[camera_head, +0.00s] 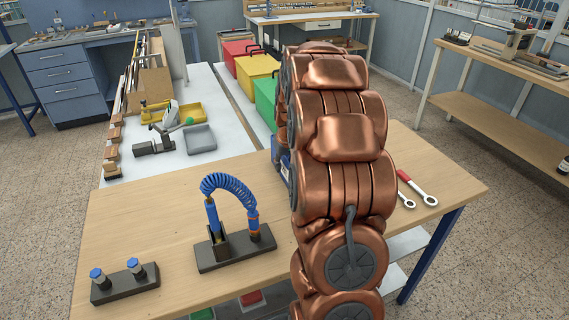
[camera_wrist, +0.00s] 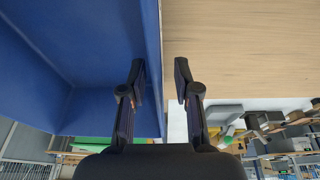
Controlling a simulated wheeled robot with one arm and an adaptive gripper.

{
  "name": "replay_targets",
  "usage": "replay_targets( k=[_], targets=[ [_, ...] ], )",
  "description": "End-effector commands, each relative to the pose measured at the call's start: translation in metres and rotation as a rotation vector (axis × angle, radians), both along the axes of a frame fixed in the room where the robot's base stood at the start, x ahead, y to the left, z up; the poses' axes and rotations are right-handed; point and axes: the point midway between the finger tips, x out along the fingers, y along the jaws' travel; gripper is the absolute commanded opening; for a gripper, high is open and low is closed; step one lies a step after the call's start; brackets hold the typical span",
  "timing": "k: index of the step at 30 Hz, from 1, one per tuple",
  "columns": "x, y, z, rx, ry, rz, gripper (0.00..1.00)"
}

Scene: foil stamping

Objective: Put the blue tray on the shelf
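The blue tray (camera_wrist: 60,50) fills the left side of the wrist view, close up. In the head view only a small blue piece (camera_head: 276,150) shows beside my arm, on the wooden table; the arm hides the rest. My gripper (camera_wrist: 160,80) is open, its two fingers apart. The tray's wall edge lies between the fingers: one finger is over the blue side, the other over the wood. I cannot tell whether either finger touches the wall. My gripper is hidden in the head view. A wooden lower shelf (camera_head: 500,118) is under the bench at right; which shelf is meant is unclear.
On the wooden table (camera_head: 150,215) stand a blue coiled hose on a dark base (camera_head: 237,250), a block with two blue-capped parts (camera_head: 125,284), and wrenches (camera_head: 417,188).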

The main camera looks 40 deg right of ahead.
Motion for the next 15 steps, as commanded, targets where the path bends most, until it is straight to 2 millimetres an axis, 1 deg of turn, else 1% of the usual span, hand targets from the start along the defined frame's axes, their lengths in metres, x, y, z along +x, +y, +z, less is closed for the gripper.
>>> replay_targets(
  k=[5,8,11,14,15],
  targets=[
    [0.000,0.000,0.004,0.000,0.000,0.000,0.31],
    [-0.002,0.001,0.012,-0.002,-0.002,0.000,0.31],
    [-0.005,0.002,0.025,-0.003,-0.004,0.000,0.31],
    [-0.011,0.005,0.042,-0.001,-0.003,-0.001,0.31],
    [-0.013,0.005,0.050,-0.003,-0.005,-0.001,0.31]
  ],
)
